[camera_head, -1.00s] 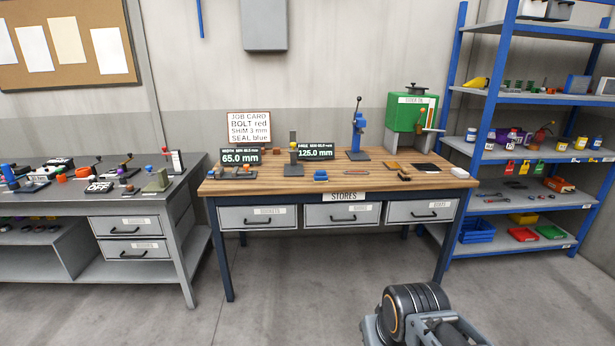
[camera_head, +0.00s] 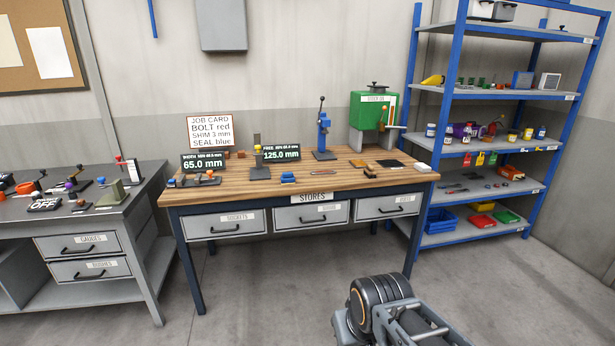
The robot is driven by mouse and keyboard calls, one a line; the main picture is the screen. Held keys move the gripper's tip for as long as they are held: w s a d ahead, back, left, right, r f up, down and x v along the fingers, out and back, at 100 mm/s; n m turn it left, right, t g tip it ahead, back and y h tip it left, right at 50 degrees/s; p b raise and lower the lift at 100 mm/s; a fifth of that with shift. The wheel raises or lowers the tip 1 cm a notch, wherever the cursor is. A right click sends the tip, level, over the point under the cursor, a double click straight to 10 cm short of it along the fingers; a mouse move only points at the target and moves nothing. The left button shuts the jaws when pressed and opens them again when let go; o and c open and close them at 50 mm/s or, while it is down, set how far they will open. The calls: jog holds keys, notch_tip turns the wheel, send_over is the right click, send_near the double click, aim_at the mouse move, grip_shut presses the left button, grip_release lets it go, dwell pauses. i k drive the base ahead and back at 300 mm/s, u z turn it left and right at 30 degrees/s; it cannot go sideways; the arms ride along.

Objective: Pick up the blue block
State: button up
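A small blue block (camera_head: 289,177) lies on the wooden top of the stores bench (camera_head: 345,182), near the front edge and left of the middle. It looks like a stack or ribbed piece, too small to tell its exact shape. It is apart from the things around it. My gripper is not in view; only a dark and grey part of my arm shows at the bottom, over the floor in front of the bench.
Two number displays (camera_head: 203,163) and a job card (camera_head: 210,131) stand behind the block. A blue lever press (camera_head: 322,140) and a green box (camera_head: 371,115) stand farther right. A grey bench (camera_head: 135,215) is at left, a blue shelf rack (camera_head: 468,145) at right. Floor in front is clear.

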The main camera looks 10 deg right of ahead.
aim_at(287, 178)
jog(key=z, duration=0.45)
jog(key=k, duration=1.05)
jog(key=z, duration=0.75)
jog(key=i, duration=3.45)
jog(key=u, duration=1.15)
jog(key=i, duration=1.2)
jog(key=u, duration=1.75)
jog(key=i, duration=0.7)
jog(key=u, duration=0.45)
